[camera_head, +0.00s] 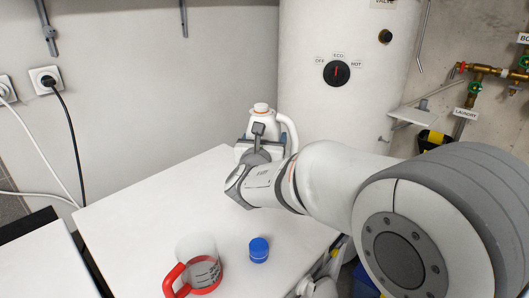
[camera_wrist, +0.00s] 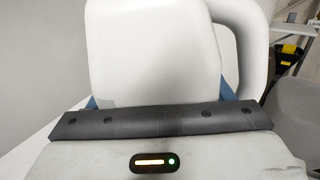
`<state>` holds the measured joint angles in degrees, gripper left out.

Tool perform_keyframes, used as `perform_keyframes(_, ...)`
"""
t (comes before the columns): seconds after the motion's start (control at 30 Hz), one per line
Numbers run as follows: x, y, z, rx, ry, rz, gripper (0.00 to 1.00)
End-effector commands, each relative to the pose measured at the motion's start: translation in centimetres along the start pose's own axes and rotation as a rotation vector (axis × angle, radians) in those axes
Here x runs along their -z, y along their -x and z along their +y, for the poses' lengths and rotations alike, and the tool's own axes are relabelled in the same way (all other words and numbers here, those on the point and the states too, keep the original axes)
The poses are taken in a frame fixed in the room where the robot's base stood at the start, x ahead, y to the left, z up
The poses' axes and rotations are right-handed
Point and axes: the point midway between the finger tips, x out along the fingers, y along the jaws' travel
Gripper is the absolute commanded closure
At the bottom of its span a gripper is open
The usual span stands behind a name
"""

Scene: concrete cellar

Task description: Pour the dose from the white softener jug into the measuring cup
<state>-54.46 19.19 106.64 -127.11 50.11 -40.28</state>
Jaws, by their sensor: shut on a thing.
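The white softener jug (camera_head: 263,124) stands upright at the far end of the white table, with an orange ring at its top and its handle on the right. My gripper (camera_head: 258,148) is shut on the jug's body from the near side. In the wrist view the jug (camera_wrist: 152,55) fills the middle, with blue finger pads at both sides of it. Its base is hidden, so I cannot tell if it touches the table. The clear measuring cup (camera_head: 204,250), with red handle and red base, stands upright at the table's near left, apart from the jug.
A blue cap (camera_head: 259,250) lies right of the cup on the white table (camera_head: 145,215). A white boiler (camera_head: 345,110) with a dial rises behind the table. Cables hang from wall sockets (camera_head: 45,79) at left. The table's left middle is clear.

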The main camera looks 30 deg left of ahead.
Motion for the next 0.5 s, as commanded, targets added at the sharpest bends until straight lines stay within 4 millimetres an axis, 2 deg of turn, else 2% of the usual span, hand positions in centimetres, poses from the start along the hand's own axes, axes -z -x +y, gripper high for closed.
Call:
perform_keyframes(0.03,-1.4,0.0,0.0,0.001,-0.005,-0.008,0.83)
perform_keyframes(0.2,-3.3,0.0,0.0,0.001,-0.003,-0.006,0.83)
perform_keyframes(0.5,-4.8,0.0,-0.1,0.001,-0.001,-0.005,0.83)
